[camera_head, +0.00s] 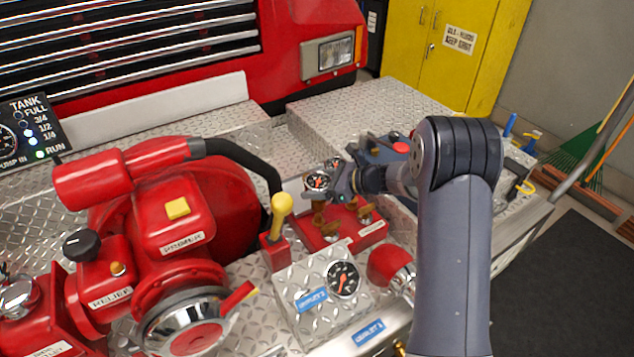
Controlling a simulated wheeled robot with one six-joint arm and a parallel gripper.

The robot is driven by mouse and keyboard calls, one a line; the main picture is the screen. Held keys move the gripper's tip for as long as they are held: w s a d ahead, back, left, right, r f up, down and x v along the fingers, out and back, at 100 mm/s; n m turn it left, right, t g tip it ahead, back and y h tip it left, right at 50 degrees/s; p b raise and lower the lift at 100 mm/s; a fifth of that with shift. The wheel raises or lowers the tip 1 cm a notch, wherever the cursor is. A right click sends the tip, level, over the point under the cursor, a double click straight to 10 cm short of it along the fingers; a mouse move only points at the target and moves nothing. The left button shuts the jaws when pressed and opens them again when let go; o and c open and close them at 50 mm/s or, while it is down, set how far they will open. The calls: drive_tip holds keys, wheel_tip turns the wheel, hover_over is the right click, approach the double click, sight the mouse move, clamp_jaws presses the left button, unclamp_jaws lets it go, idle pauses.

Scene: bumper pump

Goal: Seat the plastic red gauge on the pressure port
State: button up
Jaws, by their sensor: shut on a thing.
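My gripper (338,180) is shut on a small round gauge (317,181) with a dark dial and red marks. It holds the gauge up above a red block (350,232) that carries brass fittings. One brass fitting (319,220) stands almost below the gauge, and another (366,212) stands to its right. I cannot tell which fitting is the pressure port, or whether the gauge's stem touches one. A second small dial seems to show just behind the held gauge, partly hidden by my gripper.
A yellow-knobbed lever (281,207) and a black hose (245,158) stand close to the left. A panel gauge (343,279) and a red-and-chrome cap (390,268) are in front. The red pump (180,230) fills the left. Free deck plate (345,105) lies behind.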

drive_tip(key=shift+f+b, duration=1.9)
drive_tip(key=shift+f, duration=0.7)
drive_tip(key=shift+f+b, duration=0.25)
drive_tip(key=shift+b, duration=0.05)
drive_tip(key=o, duration=1.4)
drive_tip(key=b+v, duration=0.1)
drive_tip(key=v, duration=1)
drive_tip(key=shift+f, duration=0.1)
drive_tip(key=shift+a, duration=0.2)
